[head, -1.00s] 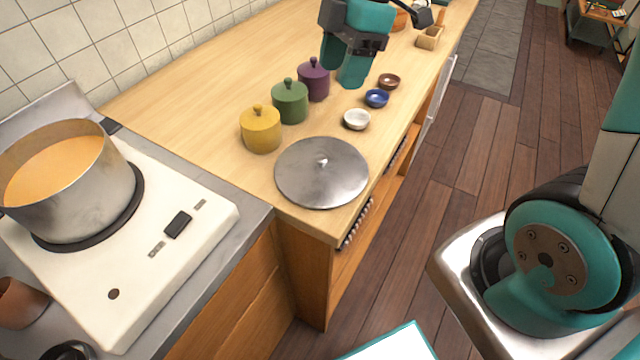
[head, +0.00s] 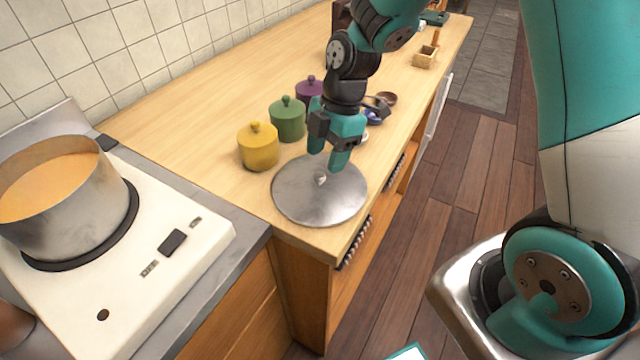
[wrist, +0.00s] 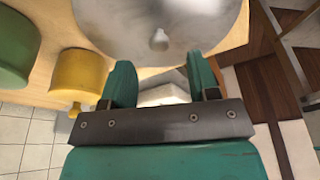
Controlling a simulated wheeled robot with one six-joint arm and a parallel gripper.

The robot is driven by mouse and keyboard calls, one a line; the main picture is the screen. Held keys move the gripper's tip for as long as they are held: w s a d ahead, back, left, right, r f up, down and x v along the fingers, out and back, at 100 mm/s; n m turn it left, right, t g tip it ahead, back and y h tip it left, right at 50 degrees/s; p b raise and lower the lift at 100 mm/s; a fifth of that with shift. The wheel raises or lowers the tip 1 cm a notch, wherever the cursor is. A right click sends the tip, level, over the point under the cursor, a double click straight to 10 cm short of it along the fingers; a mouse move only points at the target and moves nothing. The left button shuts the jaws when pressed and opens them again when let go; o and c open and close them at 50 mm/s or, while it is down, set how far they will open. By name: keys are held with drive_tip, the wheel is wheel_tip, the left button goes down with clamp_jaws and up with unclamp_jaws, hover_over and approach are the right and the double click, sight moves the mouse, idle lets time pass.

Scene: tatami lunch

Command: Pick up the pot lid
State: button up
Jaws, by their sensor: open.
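The pot lid (head: 300,200) is a round grey metal disc with a small knob (head: 320,178) at its middle. It lies flat near the front corner of the wooden counter. My gripper (head: 326,160) is open and points down above the lid, just behind the knob in the head view. In the wrist view the lid (wrist: 130,25) is at the top, its knob (wrist: 159,40) beyond and roughly between the spread teal fingers (wrist: 163,75). Nothing is between the fingers. I cannot tell the exact height of the fingertips above the lid.
Yellow (head: 258,148), green (head: 287,120) and purple (head: 308,90) lidded jars stand left of and behind my gripper. Small bowls, one blue (head: 373,117), are partly hidden behind it. A pot (head: 75,200) of orange soup sits on the white stove (head: 120,275) at left.

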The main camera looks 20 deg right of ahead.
sight(320, 174)
drive_tip(key=x, duration=0.4)
drive_tip(key=shift+a+f+p, duration=0.2)
drive_tip(key=shift+f+p, duration=0.1)
drive_tip(key=shift+f, duration=0.05)
clamp_jaws()
drive_tip(key=shift+r, duration=0.15)
